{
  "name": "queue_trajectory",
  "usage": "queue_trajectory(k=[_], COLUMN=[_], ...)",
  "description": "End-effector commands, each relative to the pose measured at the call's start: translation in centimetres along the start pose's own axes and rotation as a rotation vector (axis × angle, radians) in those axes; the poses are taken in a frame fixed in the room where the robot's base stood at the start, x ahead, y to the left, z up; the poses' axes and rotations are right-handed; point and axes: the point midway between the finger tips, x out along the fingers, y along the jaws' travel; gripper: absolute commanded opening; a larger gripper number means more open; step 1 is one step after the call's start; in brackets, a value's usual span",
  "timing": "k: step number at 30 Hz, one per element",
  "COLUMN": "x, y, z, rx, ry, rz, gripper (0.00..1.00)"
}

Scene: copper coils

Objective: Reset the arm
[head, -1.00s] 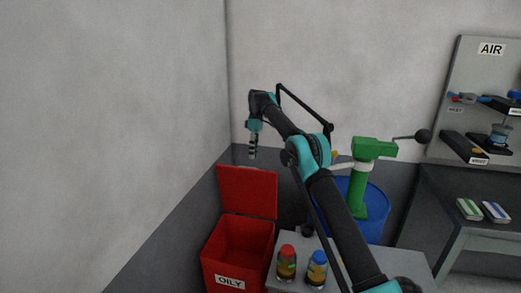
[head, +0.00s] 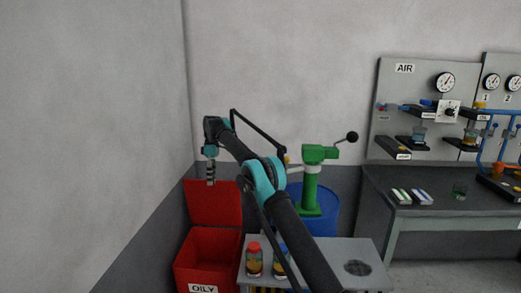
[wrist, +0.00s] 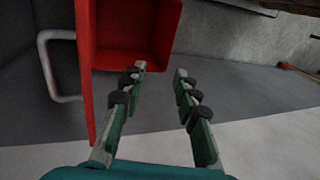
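My arm reaches up and forward in the head view, and my gripper (head: 211,181) hangs at its end, pointing down above the red bin's raised lid. In the wrist view my gripper (wrist: 158,72) has its two fingers apart with nothing between them, so it is open and empty. The red bin (head: 207,262), labelled OILY, stands open below my gripper with its lid (head: 213,203) against the wall side. The bin also shows in the wrist view (wrist: 128,40), beyond the fingertips.
A grey cart (head: 340,252) beside the bin carries a red-capped jar (head: 254,262) and another jar partly behind my arm. A green hand pump (head: 311,185) stands on a blue barrel (head: 325,212). A workbench (head: 440,215) with an AIR panel (head: 405,85) is at right.

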Motion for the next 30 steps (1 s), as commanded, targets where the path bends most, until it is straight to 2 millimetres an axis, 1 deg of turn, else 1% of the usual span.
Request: queue_trajectory(k=[11, 14, 20, 23, 26, 30], x=[-1.1, -1.5, -2.5, -3.0, -3.5, -3.8], y=[0.2, 0.3, 0.1, -0.1, -0.7, -2.2], z=[1.9, 2.7, 5.1, 6.9, 9.4, 13.6], rx=[0.063, 0.092, 0.167, 0.220, 0.292, 0.408], ry=[0.016, 0.023, 0.043, 0.059, 0.079, 0.113], rz=[0.027, 0.038, 0.069, 0.090, 0.118, 0.164], gripper=[0.31, 0.31, 0.31, 0.31, 0.31, 0.31])
